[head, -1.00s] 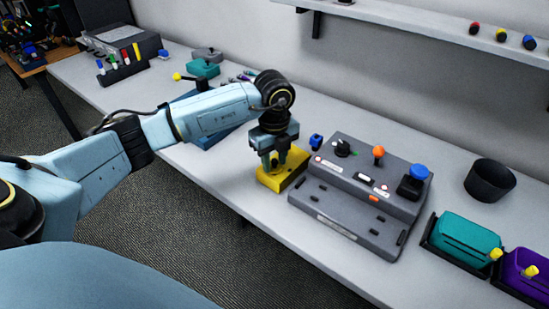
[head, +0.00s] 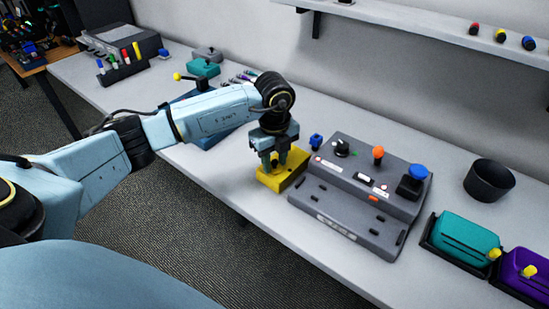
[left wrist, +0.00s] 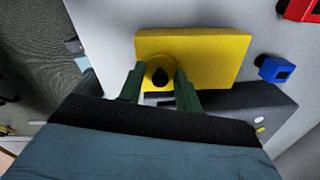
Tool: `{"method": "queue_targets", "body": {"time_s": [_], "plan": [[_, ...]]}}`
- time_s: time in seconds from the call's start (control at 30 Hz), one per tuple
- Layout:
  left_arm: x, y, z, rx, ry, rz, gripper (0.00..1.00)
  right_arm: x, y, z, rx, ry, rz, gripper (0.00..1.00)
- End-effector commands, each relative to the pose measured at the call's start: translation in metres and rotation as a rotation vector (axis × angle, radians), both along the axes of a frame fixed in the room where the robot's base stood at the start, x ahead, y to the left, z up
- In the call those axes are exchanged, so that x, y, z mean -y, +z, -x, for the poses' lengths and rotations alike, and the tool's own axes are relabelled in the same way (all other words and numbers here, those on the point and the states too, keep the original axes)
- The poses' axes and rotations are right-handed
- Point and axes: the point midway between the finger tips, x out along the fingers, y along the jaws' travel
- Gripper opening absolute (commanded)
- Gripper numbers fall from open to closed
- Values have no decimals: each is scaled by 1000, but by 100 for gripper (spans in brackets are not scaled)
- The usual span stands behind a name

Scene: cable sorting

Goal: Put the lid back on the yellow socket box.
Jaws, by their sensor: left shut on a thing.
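The yellow socket box (head: 284,183) stands on the grey bench, left of the grey control panel. My left gripper (head: 272,162) points down just over it. In the left wrist view the box's yellow top (left wrist: 215,52) shows, with a round yellow lid (left wrist: 150,60) bearing a dark knob (left wrist: 161,77) near its left end. The fingers of my left gripper (left wrist: 160,85) are on either side of the knob and are shut on the lid by it. I cannot tell whether the lid touches the box. My right gripper is not in view.
The grey control panel (head: 330,205) with knobs and buttons stands close on the right. A small blue block (head: 316,141) lies just behind the box. A black cup (head: 489,180) and teal and purple boxes are farther right. The bench's front edge is near.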

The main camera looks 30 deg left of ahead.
Motion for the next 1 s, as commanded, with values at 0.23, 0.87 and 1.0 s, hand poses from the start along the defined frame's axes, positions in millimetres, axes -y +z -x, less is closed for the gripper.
{"method": "queue_targets", "body": {"time_s": [0.23,0.87,1.0], "plan": [[0,0,0,0,0,0,13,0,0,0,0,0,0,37],[0,-1,0,0,0,0,13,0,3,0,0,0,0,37],[0,-1,0,0,0,0,38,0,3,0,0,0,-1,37]]}}
